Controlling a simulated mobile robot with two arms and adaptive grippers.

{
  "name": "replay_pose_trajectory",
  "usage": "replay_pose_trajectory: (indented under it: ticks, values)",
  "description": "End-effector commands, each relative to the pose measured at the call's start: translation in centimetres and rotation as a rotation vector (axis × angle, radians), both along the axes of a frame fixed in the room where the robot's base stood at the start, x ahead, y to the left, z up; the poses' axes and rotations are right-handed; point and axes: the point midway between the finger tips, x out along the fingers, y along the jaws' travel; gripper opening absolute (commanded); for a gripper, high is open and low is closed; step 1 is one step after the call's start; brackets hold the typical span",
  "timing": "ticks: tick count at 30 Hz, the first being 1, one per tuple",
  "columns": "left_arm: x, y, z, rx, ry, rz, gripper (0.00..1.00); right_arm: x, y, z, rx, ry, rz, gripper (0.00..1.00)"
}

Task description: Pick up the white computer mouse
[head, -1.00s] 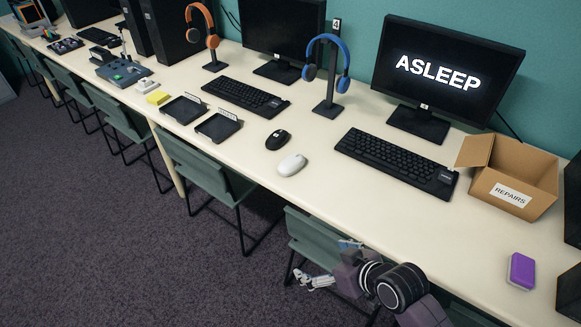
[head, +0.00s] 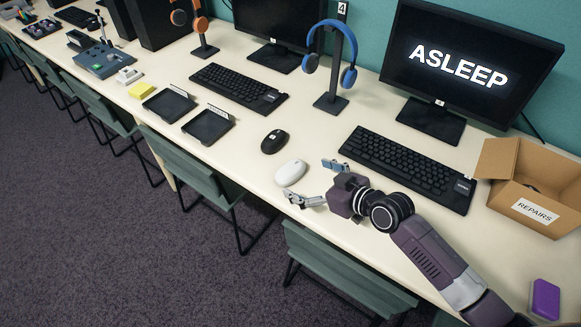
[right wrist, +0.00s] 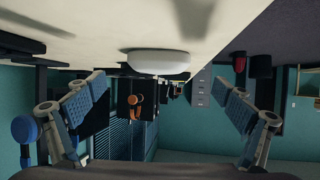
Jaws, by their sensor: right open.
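The white computer mouse (head: 290,172) lies on the cream table near its front edge, just in front of the black mouse (head: 274,141). My right gripper (head: 322,182) is open and empty, a little to the right of the white mouse, with its fingers pointing toward it. In the right wrist view the white mouse (right wrist: 158,62) shows ahead, between the two spread fingers (right wrist: 165,105) and apart from them. That view appears upside down, with the table at the top. My left gripper is not in view.
A black keyboard (head: 405,167) lies behind and right of my right gripper. A blue headset on a stand (head: 331,75) and a monitor (head: 462,65) stand farther back. A cardboard box (head: 534,187) and a purple block (head: 545,298) are at the right. Green chairs (head: 195,178) line the front edge.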

Motion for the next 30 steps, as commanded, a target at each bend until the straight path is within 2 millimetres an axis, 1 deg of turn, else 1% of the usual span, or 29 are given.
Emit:
replay_pose_trajectory:
  ticks: [1, 3, 7, 10, 13, 18, 22, 23, 30]
  values:
    - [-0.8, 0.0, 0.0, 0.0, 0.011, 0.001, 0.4, 0.4, 0.3, -0.1, 0.001, -0.001, 0.0, 0.96]
    - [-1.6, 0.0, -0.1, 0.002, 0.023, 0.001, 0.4, 0.7, 0.6, -0.5, 0.001, 0.001, -0.001, 0.96]
    - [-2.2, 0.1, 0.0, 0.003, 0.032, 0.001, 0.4, 1.9, 1.5, -1.5, 0.001, 0.0, 0.0, 0.96]
    - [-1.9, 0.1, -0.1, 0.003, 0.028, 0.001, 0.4, 2.8, 2.2, -2.2, 0.001, 0.0, 0.0, 0.96]
    - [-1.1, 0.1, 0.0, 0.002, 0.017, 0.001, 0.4, 3.4, 2.8, -2.7, 0.001, 0.001, 0.0, 0.96]
    - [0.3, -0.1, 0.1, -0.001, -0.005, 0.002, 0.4, 3.8, 3.1, -2.9, -0.001, -0.001, 0.001, 0.96]
    - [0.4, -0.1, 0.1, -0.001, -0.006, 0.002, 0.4, 3.7, 3.1, -2.9, -0.001, -0.001, 0.0, 0.96]
    - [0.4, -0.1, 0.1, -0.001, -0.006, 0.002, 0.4, 3.7, 3.1, -2.9, -0.001, -0.001, 0.0, 0.95]
    - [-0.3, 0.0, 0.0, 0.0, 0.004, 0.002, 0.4, 3.7, 3.0, -2.9, -0.001, 0.0, 0.0, 0.68]
